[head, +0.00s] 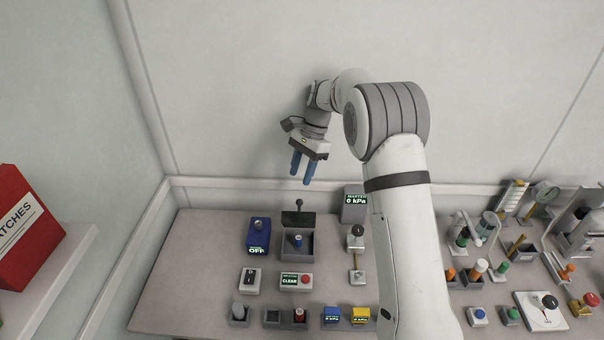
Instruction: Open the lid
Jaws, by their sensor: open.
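A grey box (308,246) stands on the table below my gripper, with a small blue-topped cylinder (298,240) showing inside it. A dark lid-like plate (298,219) with a knob stands at the box's back edge. It looks raised, since the inside of the box is visible; its exact angle is hard to tell. My gripper (301,173) is open and empty, with its two blue fingers pointing down. It hangs above and behind the box, apart from the plate and its knob.
A blue box reading OFF (258,236) stands left of the grey box. A grey kPa display (355,207) and a small stand (356,240) are to its right. A CLEAR button box (297,281) is in front. Several small testers crowd the right side. The table's left end is bare.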

